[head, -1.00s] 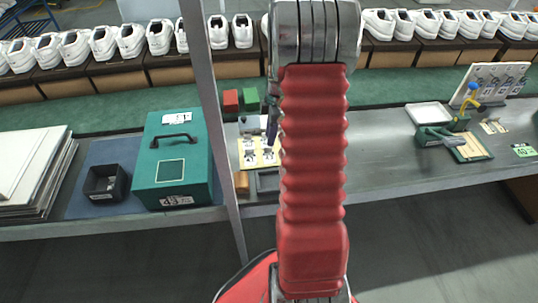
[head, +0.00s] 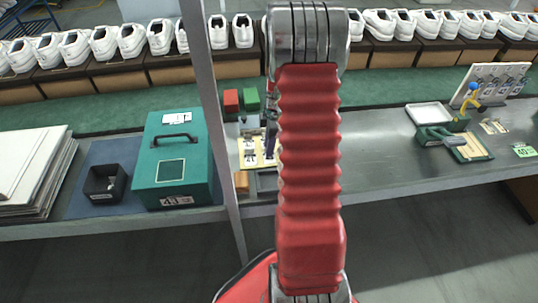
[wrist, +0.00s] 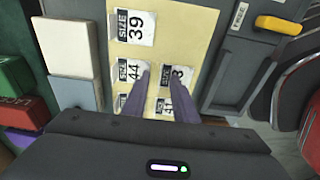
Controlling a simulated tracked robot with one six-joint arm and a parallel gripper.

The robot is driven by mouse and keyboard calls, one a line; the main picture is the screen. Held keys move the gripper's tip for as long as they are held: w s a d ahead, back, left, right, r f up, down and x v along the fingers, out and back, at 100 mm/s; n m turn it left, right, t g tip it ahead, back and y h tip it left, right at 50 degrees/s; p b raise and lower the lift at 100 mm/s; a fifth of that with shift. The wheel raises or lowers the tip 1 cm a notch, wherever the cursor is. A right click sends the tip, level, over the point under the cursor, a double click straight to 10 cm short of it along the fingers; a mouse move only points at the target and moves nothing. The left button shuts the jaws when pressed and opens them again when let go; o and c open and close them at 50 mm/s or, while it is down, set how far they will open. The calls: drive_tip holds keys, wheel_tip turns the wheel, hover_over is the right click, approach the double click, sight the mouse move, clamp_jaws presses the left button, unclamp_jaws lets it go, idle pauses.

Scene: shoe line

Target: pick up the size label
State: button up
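A pale yellow board (wrist: 195,40) in the wrist view carries white size labels with black numbers. The 39 label (wrist: 133,27) is at the top, the 44 label (wrist: 127,74) at middle left. A label showing a 3 (wrist: 180,76) is at middle right, partly covered by a finger. The 41 label (wrist: 166,109) is lower down and partly hidden. My gripper (wrist: 165,68) has two purple fingers apart over the board, with nothing visibly held between them. I cannot tell whether the tips touch the board. In the head view my arm hides part of the board (head: 245,145).
Red (head: 231,100) and green (head: 251,97) blocks stand behind the board. A green box (head: 173,160) and a small black bin (head: 106,183) stand to the left. A dark tray with a yellow-orange piece (wrist: 279,25) is at right in the wrist view. A grey post (head: 208,95) rises left of my arm.

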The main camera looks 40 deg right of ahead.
idle(0.3)
clamp_jaws()
idle(0.3)
